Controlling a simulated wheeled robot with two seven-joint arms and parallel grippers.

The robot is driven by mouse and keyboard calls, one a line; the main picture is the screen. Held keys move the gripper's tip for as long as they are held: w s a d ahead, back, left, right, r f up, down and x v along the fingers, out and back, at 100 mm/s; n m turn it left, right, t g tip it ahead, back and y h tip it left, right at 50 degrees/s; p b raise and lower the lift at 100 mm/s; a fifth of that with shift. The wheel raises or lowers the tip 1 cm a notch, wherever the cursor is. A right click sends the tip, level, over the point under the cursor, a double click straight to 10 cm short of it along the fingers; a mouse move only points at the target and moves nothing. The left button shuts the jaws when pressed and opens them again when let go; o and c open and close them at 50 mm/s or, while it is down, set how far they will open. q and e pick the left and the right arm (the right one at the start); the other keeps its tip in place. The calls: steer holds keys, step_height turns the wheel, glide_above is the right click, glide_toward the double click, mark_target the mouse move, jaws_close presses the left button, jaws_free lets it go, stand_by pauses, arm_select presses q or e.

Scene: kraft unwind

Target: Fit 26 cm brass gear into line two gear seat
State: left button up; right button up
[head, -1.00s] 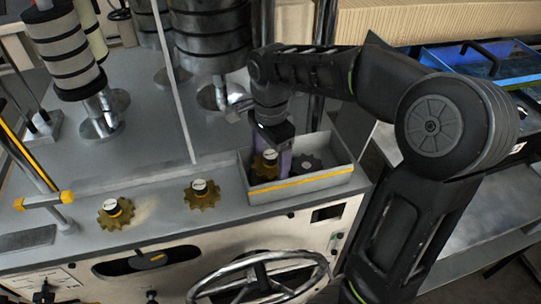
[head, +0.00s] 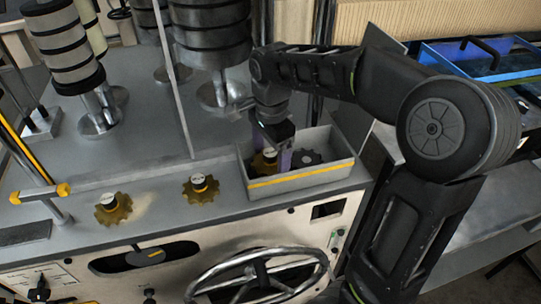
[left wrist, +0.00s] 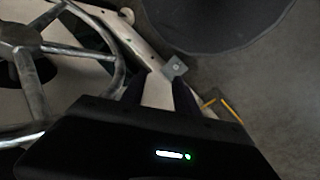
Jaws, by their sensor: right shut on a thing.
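A brass gear (head: 261,167) with a hub sits inside the grey tray (head: 318,176) with a yellow stripe. My right gripper (head: 272,160) reaches down into the tray, its purple fingers shut on this gear. The gear is partly hidden by the fingers and the tray's wall. Two more brass gears are seated on the machine top, one at left (head: 113,209) and one in the middle (head: 200,189). I cannot read their sizes or tell which seat is line two. My left gripper (left wrist: 158,92) shows only in the left wrist view, its fingers apart and empty.
A handwheel (head: 262,275) is on the machine's front. The deck left of the tray has free room.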

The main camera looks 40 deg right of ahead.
steer(key=o, duration=1.8)
steer(key=f, duration=0.2)
steer(key=shift+s+a+f, duration=0.15)
steer(key=shift+s+f, duration=0.15)
steer(key=shift+s, duration=0.1)
steer(key=r, duration=1)
steer(key=shift+w+r, duration=0.15)
steer(key=shift+w, duration=0.15)
